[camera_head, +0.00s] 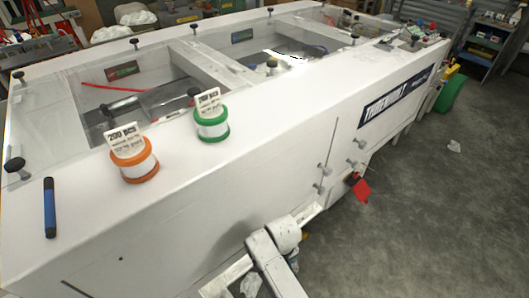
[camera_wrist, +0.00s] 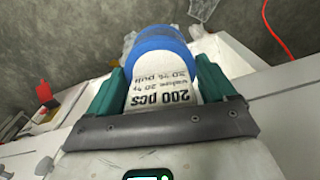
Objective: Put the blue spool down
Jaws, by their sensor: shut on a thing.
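The blue spool (camera_wrist: 158,42) is in the wrist view, with blue rims and a white label reading "200 pcs". My gripper (camera_wrist: 163,78) is shut on it, a green finger on each side of the label and spool. Behind the spool, the wrist view shows grey floor and, at the right, a white surface. I cannot make out the blue spool in the head view, where part of my arm shows at the bottom, in front of the white machine's side.
The white machine (camera_head: 185,215) has a broad flat top edge. On it stand an orange spool (camera_head: 135,170) and a green spool (camera_head: 212,130), with a blue pen-like tool (camera_head: 49,208) at the left. Black knobs stand around the open bays. A red tag (camera_head: 358,187) hangs on the side.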

